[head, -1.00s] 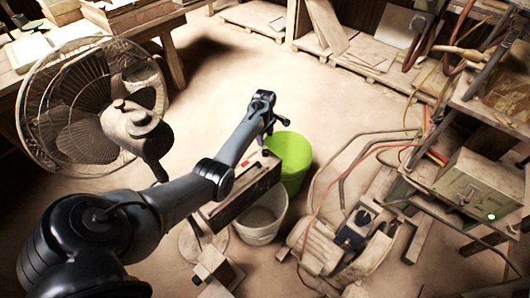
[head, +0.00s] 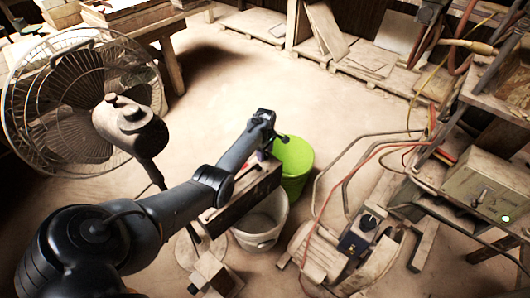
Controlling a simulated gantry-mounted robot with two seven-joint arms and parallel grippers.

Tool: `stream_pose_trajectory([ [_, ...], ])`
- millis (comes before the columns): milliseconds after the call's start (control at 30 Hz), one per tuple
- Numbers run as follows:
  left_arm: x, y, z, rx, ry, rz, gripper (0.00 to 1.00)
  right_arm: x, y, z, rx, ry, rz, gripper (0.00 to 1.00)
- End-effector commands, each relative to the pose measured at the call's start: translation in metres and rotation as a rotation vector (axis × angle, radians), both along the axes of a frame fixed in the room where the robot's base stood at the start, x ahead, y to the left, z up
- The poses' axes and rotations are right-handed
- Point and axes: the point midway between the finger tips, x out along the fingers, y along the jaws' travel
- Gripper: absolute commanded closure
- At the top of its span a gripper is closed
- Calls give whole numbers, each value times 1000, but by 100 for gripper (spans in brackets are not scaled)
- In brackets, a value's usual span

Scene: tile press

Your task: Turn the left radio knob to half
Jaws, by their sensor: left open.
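A dark, long box (head: 243,196), which looks like the radio, stands on edge in the lower middle of the head view, partly behind my left arm. Its knobs cannot be made out clearly, and a small purple spot shows near its far end. My left gripper (head: 276,142) is open over that far end, small in the picture; I cannot tell whether it touches the box. My right gripper is not in view.
A green bucket (head: 295,160) and a white bucket (head: 262,222) stand right of the box. A large fan (head: 75,105) is at left. A machine (head: 340,248) with hoses stands lower right, near a metal box with a green light (head: 487,188). The floor behind is clear.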

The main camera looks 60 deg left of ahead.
Motion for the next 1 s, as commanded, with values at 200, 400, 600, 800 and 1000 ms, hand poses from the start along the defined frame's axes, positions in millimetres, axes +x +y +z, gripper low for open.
stream_pose_trajectory([
  [200,0,0,0,0,0,0,70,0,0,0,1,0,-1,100],
  [400,0,0,0,0,1,0,95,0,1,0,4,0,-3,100],
  [600,0,0,1,0,1,-16,95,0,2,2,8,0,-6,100],
  [800,-1,0,2,-1,3,-91,95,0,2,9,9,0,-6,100],
  [1000,0,0,3,-1,3,-236,95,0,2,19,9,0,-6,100],
])
